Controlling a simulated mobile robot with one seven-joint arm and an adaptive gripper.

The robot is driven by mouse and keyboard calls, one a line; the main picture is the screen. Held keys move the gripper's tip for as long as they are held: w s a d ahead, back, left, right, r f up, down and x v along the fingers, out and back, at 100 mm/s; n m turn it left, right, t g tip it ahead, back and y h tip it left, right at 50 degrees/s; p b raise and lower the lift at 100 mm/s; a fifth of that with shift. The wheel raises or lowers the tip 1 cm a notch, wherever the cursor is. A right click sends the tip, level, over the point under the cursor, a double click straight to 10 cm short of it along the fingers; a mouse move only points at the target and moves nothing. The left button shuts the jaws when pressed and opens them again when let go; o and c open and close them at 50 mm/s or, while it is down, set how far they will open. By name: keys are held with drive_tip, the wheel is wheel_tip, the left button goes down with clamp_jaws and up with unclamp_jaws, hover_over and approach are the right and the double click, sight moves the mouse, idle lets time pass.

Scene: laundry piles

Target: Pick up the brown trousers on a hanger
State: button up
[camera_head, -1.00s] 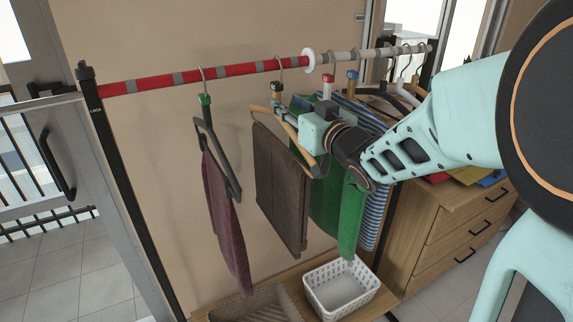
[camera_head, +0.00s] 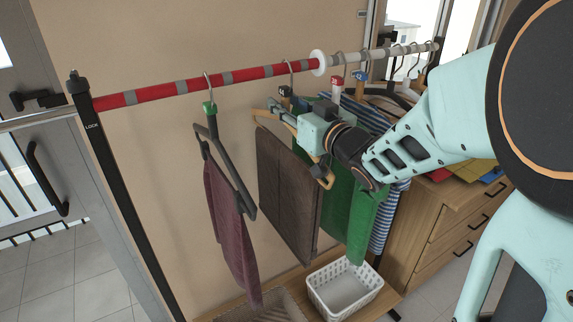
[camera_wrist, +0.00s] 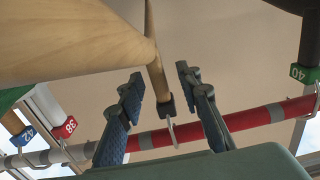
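The brown trousers (camera_head: 287,195) hang from a light wooden hanger (camera_head: 266,114) on the rail, between a burgundy garment and a green one. The hanger has a dark tag (camera_head: 285,91) below its hook. My gripper (camera_head: 282,110) is at the top of this hanger, in front of its neck. In the wrist view the gripper (camera_wrist: 160,82) is open. The wooden neck (camera_wrist: 153,70) and dark tag (camera_wrist: 166,106) show between its two fingers, with gaps on both sides. The trousers are out of the wrist view.
The red and grey rail (camera_head: 240,75) runs just behind the gripper. A burgundy garment (camera_head: 228,215) on a dark hanger is at left. A green garment (camera_head: 345,215) and a striped one (camera_head: 383,225) hang close at right. A white basket (camera_head: 345,288) stands below, beside a wooden dresser (camera_head: 440,225).

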drive_tip(key=shift+w+a, duration=0.1)
drive_tip(key=shift+w, duration=0.05)
clamp_jaws()
idle(0.4)
drive_tip(key=shift+r, duration=0.15)
